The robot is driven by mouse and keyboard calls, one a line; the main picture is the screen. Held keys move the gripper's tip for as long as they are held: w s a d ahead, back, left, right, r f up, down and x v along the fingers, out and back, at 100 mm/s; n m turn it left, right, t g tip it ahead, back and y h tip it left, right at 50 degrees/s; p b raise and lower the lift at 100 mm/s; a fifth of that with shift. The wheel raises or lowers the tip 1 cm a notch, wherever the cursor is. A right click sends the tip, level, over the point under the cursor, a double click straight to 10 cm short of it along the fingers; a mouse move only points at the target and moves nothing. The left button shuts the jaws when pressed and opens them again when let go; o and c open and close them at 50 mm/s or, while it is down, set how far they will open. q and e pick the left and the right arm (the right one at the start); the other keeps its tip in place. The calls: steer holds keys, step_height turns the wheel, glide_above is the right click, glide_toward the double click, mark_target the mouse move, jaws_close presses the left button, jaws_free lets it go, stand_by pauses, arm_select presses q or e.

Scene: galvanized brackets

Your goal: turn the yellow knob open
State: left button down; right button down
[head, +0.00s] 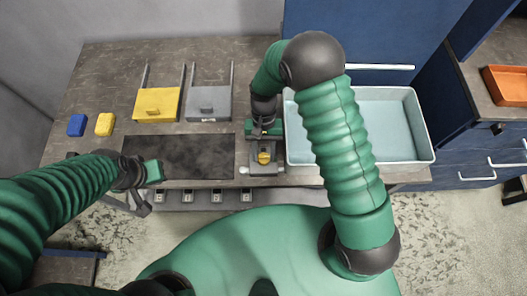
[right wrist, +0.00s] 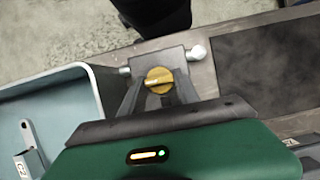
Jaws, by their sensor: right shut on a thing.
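The yellow knob (head: 264,157) sits on a grey metal fixture (head: 267,169) at the front edge of the workbench, just left of the sink. In the right wrist view the knob (right wrist: 159,80) has a pale bar across its face, nearly level in the picture and tilted slightly. My right gripper (head: 264,151) reaches down over the fixture. Its two grey fingers lie on either side of the knob in the right wrist view, shut on it. My left gripper (head: 150,178) is low at the bench's front edge, away from the knob; its jaw opening is unclear.
A pale blue basin (head: 425,142) stands right of the fixture. A dark mat (head: 180,155) lies to its left. Behind are a yellow bin (head: 157,104), a grey bin (head: 208,103), a blue block (head: 76,125) and a yellow block (head: 105,124). A metal bracket (right wrist: 32,145) lies in the basin.

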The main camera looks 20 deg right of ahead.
steer(key=shift+s+f, duration=0.1)
steer(key=shift+s, duration=0.1)
steer(key=c, duration=0.9)
jaws_free()
steer(key=shift+w, duration=0.1)
steer(key=b+v, duration=0.1)
steer(key=v, duration=1.6)
steer(key=shift+w+f+b, duration=0.15)
steer(key=shift+b, duration=0.25)
